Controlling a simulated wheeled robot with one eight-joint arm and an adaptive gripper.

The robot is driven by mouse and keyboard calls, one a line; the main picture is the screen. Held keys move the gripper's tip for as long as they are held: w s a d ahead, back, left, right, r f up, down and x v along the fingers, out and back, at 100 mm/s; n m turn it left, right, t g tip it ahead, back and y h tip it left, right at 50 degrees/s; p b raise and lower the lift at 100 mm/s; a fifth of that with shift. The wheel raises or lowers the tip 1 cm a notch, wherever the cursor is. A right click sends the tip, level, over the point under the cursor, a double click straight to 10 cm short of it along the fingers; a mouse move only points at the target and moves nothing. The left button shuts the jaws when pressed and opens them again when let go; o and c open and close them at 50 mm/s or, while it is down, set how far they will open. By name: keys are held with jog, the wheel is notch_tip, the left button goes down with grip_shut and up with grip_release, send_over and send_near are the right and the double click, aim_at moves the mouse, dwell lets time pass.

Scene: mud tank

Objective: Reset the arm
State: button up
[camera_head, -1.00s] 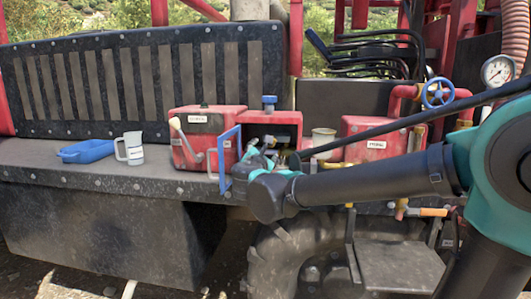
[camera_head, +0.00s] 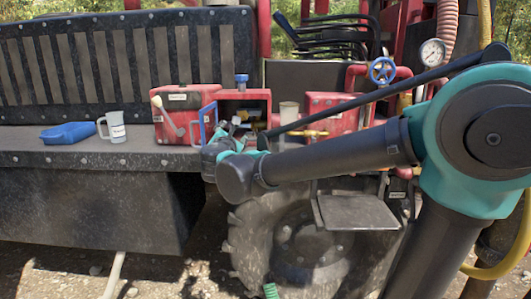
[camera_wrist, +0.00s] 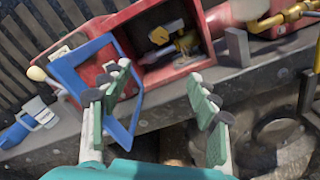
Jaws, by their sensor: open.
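My arm reaches in from the right in the head view. My gripper (camera_head: 228,140) is at the front of the open red box, close to its blue-framed door (camera_head: 208,122). In the wrist view my gripper (camera_wrist: 158,92) has its two green-padded fingers spread wide with nothing between them. The left finger overlaps the blue door frame (camera_wrist: 70,72) in the picture; I cannot tell if they touch. The open red box (camera_wrist: 180,70) lies beyond the fingertips with small yellow and metal parts inside. My forearm hides part of the ledge in the head view.
On the grey ledge (camera_head: 60,160) stand a white mug (camera_head: 117,127) and a blue tray (camera_head: 68,133) at left. A large tyre (camera_head: 290,250) is below.

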jog(key=s+d+f+m+g+h, duration=0.2)
jog(key=s+d+f+m+g, duration=0.15)
jog(key=d+f+m, duration=0.55)
jog(key=s+d+f+m+g+h, duration=0.2)
jog(key=d+f+m+g, duration=0.2)
jog(key=d+f, duration=0.85)
jog(key=s+d+f+m+g+y, duration=0.1)
jog(key=s+d+f+m+g, duration=0.3)
jog(key=s+d+f+m, duration=0.5)
jog(key=s+f+m+g+y, duration=0.2)
jog(key=s+f+m, duration=0.4)
jog(key=s, duration=0.5)
jog(key=shift+a+f+y, duration=0.4)
jog(key=shift+f+y, duration=0.4)
jog(key=shift+f, duration=0.05)
